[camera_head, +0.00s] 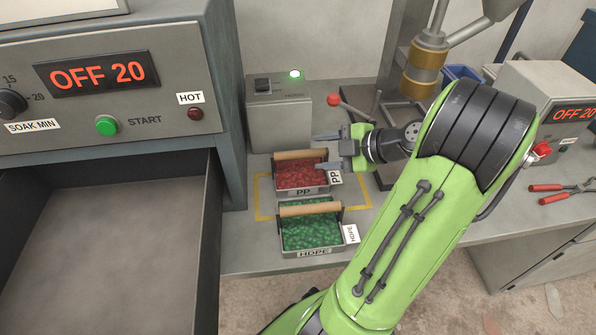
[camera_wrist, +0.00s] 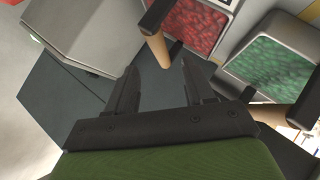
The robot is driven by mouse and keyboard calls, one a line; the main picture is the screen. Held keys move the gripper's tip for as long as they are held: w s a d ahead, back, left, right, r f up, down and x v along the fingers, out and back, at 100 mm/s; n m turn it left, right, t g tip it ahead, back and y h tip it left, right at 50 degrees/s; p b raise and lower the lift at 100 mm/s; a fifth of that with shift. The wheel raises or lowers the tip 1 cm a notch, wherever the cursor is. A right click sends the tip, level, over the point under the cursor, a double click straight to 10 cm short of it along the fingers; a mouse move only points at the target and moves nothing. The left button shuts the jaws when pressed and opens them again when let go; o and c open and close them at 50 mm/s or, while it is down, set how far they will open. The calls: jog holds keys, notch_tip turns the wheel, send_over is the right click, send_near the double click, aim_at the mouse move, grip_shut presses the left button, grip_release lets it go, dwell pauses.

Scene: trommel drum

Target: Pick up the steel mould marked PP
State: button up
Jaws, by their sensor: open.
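The steel mould marked PP (camera_head: 334,190) holds red pellets and has a wooden bar handle (camera_head: 299,155) raised along its back side. It stands on the bench; its red pellets (camera_wrist: 190,25) also show at the top of the wrist view. My gripper (camera_head: 321,152) is open and empty near the right end of that handle. In the wrist view the handle's end (camera_wrist: 159,50) lies just beyond the gap between my two fingers (camera_wrist: 160,78). Whether the fingers overlap the handle in height I cannot tell.
A second steel mould marked HDPE (camera_head: 347,247), with green pellets and a wooden handle (camera_head: 310,209), stands just in front. A grey box with a green light (camera_head: 279,120) is behind. An oven (camera_head: 110,95) with an open lower compartment is left.

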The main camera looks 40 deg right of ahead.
aim_at(304, 154)
jog(key=b+x, duration=0.1)
jog(key=x, duration=0.7)
jog(key=shift+f+b, duration=0.1)
jog(key=shift+b, duration=0.25)
jog(key=shift+s, duration=0.1)
grip_shut()
